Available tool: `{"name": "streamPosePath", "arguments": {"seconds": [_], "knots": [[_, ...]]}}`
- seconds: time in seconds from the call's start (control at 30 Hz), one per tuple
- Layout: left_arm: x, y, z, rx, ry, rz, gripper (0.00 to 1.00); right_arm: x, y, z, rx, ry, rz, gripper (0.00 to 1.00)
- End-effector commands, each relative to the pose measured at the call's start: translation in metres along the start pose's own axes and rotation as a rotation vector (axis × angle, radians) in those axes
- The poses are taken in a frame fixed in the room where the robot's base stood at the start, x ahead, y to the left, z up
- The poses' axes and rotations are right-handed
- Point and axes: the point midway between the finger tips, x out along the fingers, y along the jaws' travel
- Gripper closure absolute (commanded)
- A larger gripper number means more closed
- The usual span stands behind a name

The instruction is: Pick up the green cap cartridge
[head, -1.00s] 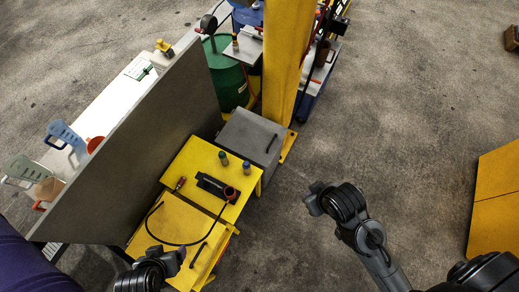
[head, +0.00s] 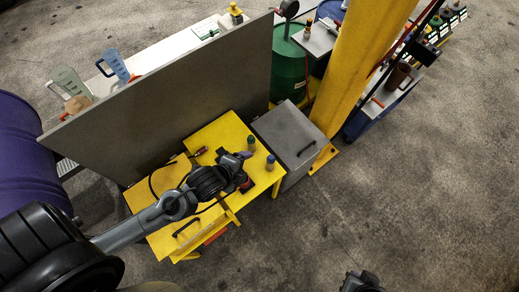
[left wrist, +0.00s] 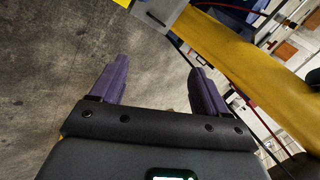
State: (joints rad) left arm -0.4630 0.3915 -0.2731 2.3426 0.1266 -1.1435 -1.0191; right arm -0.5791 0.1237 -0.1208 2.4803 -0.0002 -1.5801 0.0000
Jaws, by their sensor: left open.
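A similar cartridge with a blue cap (head: 270,162) stands a little nearer and to the right. My left gripper (head: 243,156) is over the cabinet top, just left of the two cartridges and close to the green-capped one. Its purple fingers (left wrist: 158,92) are spread in the left wrist view, with nothing between them; neither cartridge shows there. Part of my right arm's end (head: 361,282) shows at the bottom edge; its fingers cannot be made out.
The yellow cabinet (head: 219,133) also bears a screwdriver (head: 199,152) and a black cable, partly hidden by my left arm. A grey panel (head: 170,105) rises behind it. A grey box (head: 290,135) and a yellow column (head: 360,60) stand to the right. Open floor lies at the right.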

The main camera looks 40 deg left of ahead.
Motion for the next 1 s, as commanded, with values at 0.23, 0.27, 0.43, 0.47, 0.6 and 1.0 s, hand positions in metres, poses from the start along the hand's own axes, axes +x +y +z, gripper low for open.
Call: {"name": "streamPosePath", "arguments": {"seconds": [0.23,0.27,0.43,0.47,0.6,1.0], "knots": [[0.103,0.033,0.023,0.502,0.0,-0.147,0.25,0.102,-0.003,0.033,-0.001,-0.001,0.002,1.0],[0.113,0.036,0.026,0.559,-0.003,-0.163,0.25,0.112,-0.004,0.036,-0.001,-0.002,0.001,1.0],[0.169,0.05,0.046,0.851,-0.04,-0.246,0.25,0.17,-0.006,0.055,0.001,-0.002,0.0,1.0],[0.179,0.053,0.05,0.898,-0.048,-0.258,0.25,0.18,-0.007,0.058,0.001,-0.001,0.0,1.0],[0.222,0.063,0.071,1.1,-0.095,-0.311,0.25,0.228,-0.009,0.073,0.003,-0.001,-0.001,1.0],[0.33,0.086,0.142,1.536,-0.263,-0.396,0.25,0.361,-0.015,0.116,0.007,-0.001,-0.004,1.0]]}}
